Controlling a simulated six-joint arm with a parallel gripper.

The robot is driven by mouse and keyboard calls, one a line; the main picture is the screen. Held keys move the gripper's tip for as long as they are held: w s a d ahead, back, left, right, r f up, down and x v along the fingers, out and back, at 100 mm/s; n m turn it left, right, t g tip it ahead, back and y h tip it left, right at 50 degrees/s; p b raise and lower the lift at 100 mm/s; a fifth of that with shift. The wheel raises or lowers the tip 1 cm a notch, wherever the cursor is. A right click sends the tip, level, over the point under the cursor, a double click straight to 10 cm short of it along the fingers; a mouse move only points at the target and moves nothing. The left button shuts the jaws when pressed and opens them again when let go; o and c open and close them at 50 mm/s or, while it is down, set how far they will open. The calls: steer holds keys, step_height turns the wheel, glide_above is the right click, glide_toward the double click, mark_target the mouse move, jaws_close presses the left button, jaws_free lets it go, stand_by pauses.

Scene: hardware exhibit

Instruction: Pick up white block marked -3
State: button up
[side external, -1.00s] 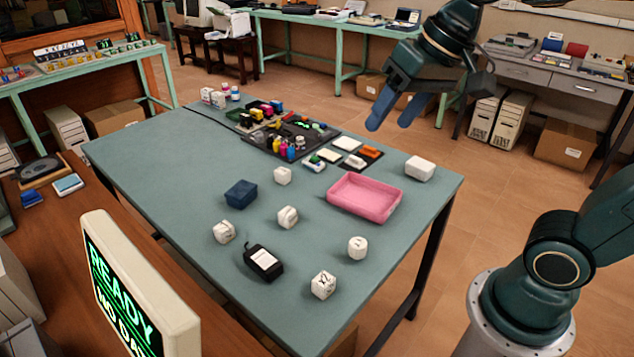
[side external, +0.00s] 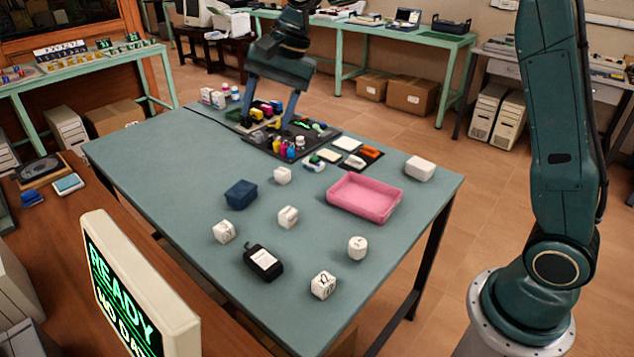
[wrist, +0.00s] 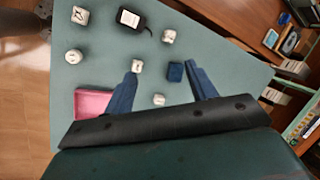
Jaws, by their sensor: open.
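Several white blocks stand on the green table. One with dark marks (side external: 323,284) is near the front edge; another (side external: 357,247) is behind it. Others are at the left (side external: 224,231), the middle (side external: 288,216) and farther back (side external: 282,175). I cannot read which one is marked -3. The wrist view shows the marked front block (wrist: 80,15), the middle block (wrist: 137,66) and the back block (wrist: 159,99). My gripper (side external: 266,114) is open and empty, above the far part of the table. In the wrist view its fingers (wrist: 160,70) are spread wide.
A pink tray (side external: 365,197), a dark blue box (side external: 240,194) and a black device (side external: 263,262) stand among the blocks. A larger white box (side external: 420,168) is near the right corner. A dark mat (side external: 262,151) with small coloured items lies at the back.

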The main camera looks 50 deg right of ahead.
steer(key=w+a+f+m+g, duration=0.1)
steer(key=w+f+m, duration=0.2)
steer(key=w+f, duration=0.45)
steer(key=m+g+y, duration=0.1)
steer(key=m+g, duration=0.1)
steer(key=m, duration=0.2)
glide_toward(223, 226)
steer(key=shift+x, duration=2.55)
steer(key=shift+s+d+f, duration=0.1)
steer(key=shift+s, duration=0.05)
steer(key=shift+x, duration=2.55)
steer(key=shift+w, duration=0.2)
steer(key=c, duration=1.1)
steer(key=shift+o, duration=0.2)
